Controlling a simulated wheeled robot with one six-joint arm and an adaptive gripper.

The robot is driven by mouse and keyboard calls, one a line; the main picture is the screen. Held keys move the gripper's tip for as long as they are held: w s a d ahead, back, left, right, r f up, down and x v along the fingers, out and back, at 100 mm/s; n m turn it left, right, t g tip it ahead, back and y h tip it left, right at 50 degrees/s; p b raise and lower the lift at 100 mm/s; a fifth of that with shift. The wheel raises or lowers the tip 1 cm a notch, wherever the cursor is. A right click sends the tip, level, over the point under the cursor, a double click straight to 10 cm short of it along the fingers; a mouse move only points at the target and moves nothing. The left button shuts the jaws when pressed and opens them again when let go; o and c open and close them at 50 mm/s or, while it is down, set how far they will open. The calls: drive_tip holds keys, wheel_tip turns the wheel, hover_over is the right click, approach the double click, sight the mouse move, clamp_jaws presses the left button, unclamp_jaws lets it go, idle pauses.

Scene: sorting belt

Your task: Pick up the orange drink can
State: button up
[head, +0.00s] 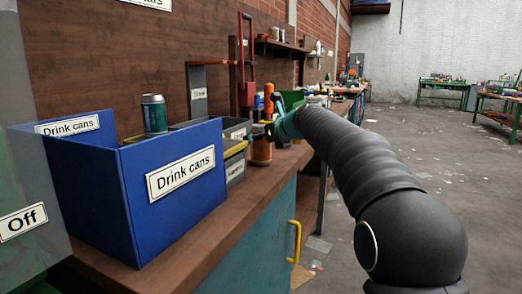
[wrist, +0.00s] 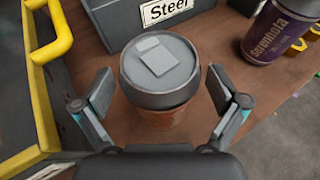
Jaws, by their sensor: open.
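The orange drink can (wrist: 158,117) stands upright on the wooden bench in the wrist view, its grey lid facing the camera and its orange-brown side showing below. My gripper (wrist: 160,92) is open, with one finger to the left and one to the right of the can. Small gaps show between the fingers and the can. In the head view my gripper (head: 268,129) is at the can (head: 261,152), which stands near the bench's front edge and is partly hidden by the fingers.
A blue box (head: 97,190) labelled "Drink cans" stands on the bench at the left, with a green can (head: 154,114) showing above its rim. A grey bin (wrist: 118,22) labelled "Steel" stands behind the can. A purple can (wrist: 272,32) stands to the right. A yellow handle (wrist: 52,35) is at the left.

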drive_tip(key=c, duration=1)
drive_tip(key=shift+c, duration=0.2)
